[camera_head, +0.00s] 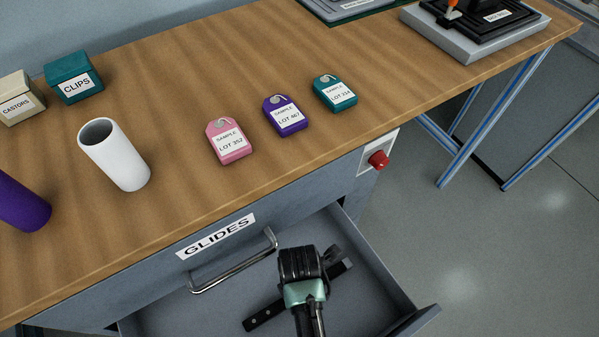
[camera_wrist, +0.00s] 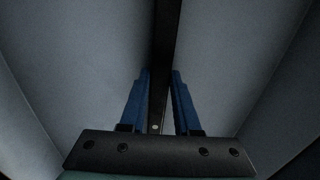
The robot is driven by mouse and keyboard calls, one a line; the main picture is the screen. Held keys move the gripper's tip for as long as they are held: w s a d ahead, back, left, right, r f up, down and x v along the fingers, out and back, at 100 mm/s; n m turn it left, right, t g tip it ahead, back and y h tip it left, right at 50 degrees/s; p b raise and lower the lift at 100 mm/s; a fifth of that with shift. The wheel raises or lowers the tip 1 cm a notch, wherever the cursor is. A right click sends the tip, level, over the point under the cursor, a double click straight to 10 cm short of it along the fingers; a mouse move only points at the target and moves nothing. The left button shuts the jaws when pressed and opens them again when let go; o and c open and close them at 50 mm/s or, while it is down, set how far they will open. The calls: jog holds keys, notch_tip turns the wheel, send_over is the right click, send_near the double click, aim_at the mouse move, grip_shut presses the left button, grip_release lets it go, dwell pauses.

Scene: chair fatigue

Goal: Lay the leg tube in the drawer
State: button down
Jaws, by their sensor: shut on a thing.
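A dark, narrow bar with small holes, which I take to be the leg tube (camera_head: 265,316), is inside the open drawer (camera_head: 372,258), slanting from lower left to upper right. In the wrist view the leg tube (camera_wrist: 166,40) runs between the blue fingers of my gripper (camera_wrist: 161,85), which is shut on it. In the head view my gripper (camera_head: 303,275) is over the drawer and hides the bar's middle; the fingertips are hidden. I cannot tell whether the bar touches the drawer floor.
On the bench (camera_head: 200,70) stand a white tube (camera_head: 118,160), a purple cylinder (camera_head: 20,203), pink (camera_head: 228,143), purple (camera_head: 285,117) and teal (camera_head: 335,94) sample tags, and small boxes. A red knob (camera_head: 378,159) sits right of the drawer.

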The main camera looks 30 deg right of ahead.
jog(key=shift+f, duration=0.1)
jog(key=c, duration=0.6)
grip_release()
jog(key=shift+f, duration=0.1)
notch_tip(320, 180, up, 12)
jog(key=p, duration=0.3)
jog(key=shift+r+p, duration=0.2)
jog(key=shift+p, duration=0.15)
